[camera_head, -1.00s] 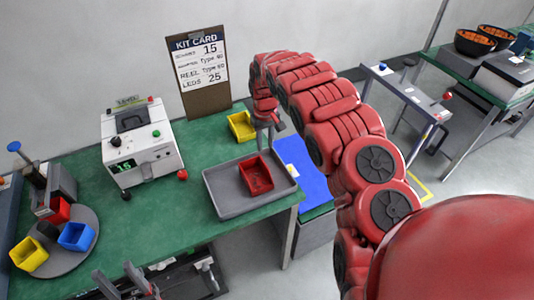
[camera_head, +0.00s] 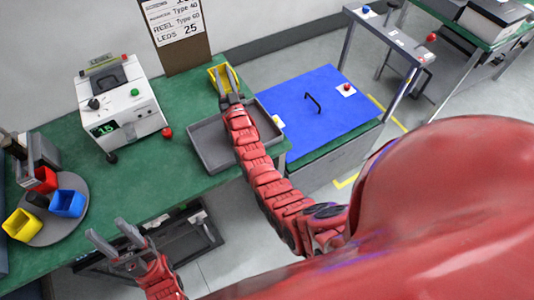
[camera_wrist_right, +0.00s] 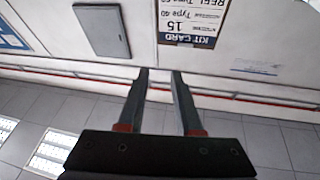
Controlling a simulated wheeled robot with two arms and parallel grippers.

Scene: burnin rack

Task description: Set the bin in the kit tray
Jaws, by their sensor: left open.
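The grey kit tray (camera_head: 207,151) lies on the green bench, partly hidden by my right arm. No red bin shows in it now; my arm covers part of its inside. A yellow bin (camera_head: 213,79) stands behind the tray, below the kit card. My right gripper (camera_head: 225,72) overlaps this bin in the head view; contact cannot be told. In the right wrist view, its two fingers (camera_wrist_right: 161,74) are apart, with nothing visible between them. My left gripper (camera_head: 107,229) is open and empty near the bench's front edge.
A round turntable (camera_head: 58,230) at left carries yellow (camera_head: 20,225), blue (camera_head: 67,203) and red (camera_head: 44,179) bins. A white tester (camera_head: 120,105) stands behind. A blue panel with a handle (camera_head: 330,115) lies right of the tray. The kit card (camera_head: 176,35) stands at the wall.

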